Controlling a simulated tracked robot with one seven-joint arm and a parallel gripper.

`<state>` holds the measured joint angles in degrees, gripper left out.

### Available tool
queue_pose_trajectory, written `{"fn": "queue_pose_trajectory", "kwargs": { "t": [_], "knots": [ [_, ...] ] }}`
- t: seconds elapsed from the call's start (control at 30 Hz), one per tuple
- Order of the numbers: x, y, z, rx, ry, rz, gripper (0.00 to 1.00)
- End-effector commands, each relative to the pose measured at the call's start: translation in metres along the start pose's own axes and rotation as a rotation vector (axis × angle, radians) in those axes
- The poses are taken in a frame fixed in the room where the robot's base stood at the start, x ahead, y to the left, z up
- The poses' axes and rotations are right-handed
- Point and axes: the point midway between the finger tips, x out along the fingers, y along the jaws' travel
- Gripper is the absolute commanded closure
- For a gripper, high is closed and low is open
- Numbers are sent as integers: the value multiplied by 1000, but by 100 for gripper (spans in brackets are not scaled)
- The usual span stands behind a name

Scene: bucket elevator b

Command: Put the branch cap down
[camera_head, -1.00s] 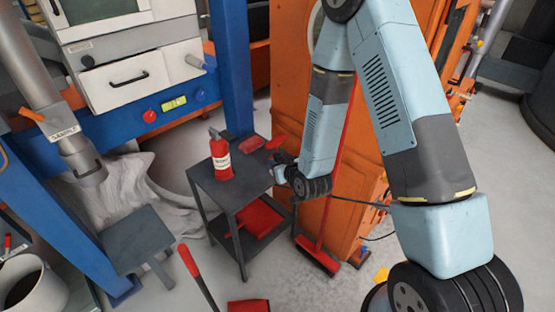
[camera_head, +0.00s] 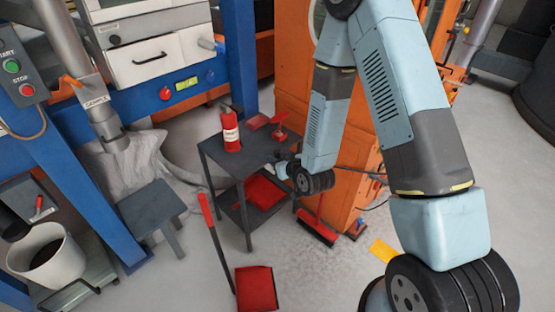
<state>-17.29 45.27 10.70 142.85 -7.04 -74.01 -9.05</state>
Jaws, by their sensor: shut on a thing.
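My arm reaches down to the right side of a dark grey two-level stand (camera_head: 215,152). My gripper (camera_head: 284,168) is small and partly hidden behind my wrist, at the stand's right edge. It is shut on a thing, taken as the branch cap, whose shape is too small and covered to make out. A small red piece with a stem (camera_head: 280,132) shows just above the gripper, over the stand's back right corner. I cannot tell whether it touches the stand top or the gripper.
A red fire extinguisher (camera_head: 230,130) and a flat red item (camera_head: 257,121) are on the stand top. A red bin (camera_head: 262,191) is on its lower shelf. A long-handled red dustpan (camera_head: 255,288) and a broom (camera_head: 317,229) are on the floor. An orange cabinet (camera_head: 294,92) stands behind.

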Motion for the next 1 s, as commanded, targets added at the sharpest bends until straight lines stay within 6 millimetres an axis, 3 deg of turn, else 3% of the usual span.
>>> {"fn": "queue_pose_trajectory", "kwargs": {
  "t": [0.1,0.47,0.7,1.0],
  "knots": [
    [-2,35,7,6,-2,20,100],
    [2,121,31,-2,-2,2,100],
    [10,216,58,-17,-2,-33,100],
    [17,298,81,-34,-1,-72,100]
  ]
}}
